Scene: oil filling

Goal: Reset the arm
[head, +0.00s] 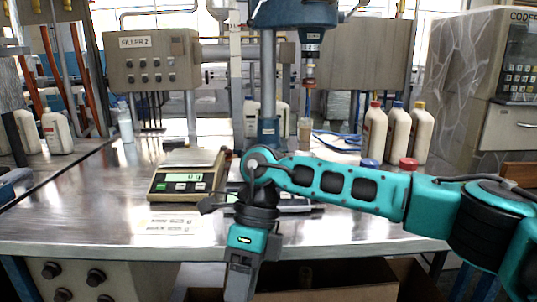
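My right arm (345,186), teal and black, comes in from the right and reaches across the front of the steel table (110,215). It bends down at its left end. My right gripper (240,280) hangs low at the bottom of the picture, in front of the table's front edge. Its fingertips are not clearly visible, so I cannot tell whether it is open or shut. I see nothing held in it. My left gripper is not in view.
A scale (187,177) with a green display stands left of my arm; another is partly hidden behind it. A cardboard box (340,280) lies below.

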